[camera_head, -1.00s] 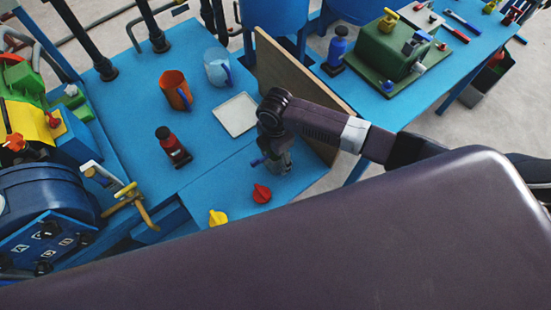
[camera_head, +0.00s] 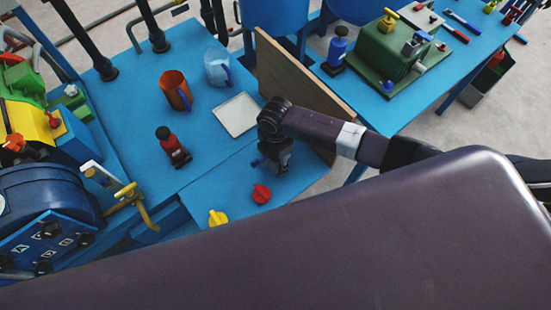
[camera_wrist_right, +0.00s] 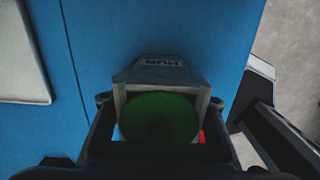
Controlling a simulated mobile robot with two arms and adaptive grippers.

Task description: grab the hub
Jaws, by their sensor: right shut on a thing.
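The hub (camera_wrist_right: 162,72) is a grey block with upside-down lettering on its sloping face, seen in the right wrist view. A dark green round face (camera_wrist_right: 158,118) shows just below the lettered part. My right gripper (camera_wrist_right: 160,125) is shut on the hub, its dark fingers on either side. In the head view my right gripper (camera_head: 277,160) points down at the blue table beside the wooden board, and it mostly hides the hub. A small blue bit (camera_head: 256,162) shows at its left. My left gripper is not in view.
A red knob (camera_head: 261,194) and a yellow knob (camera_head: 217,218) sit near the table's front edge. A white tray (camera_head: 237,115) lies behind the gripper. A wooden board (camera_head: 300,75) stands upright close to my arm. A red bottle (camera_head: 172,147) and two mugs stand left.

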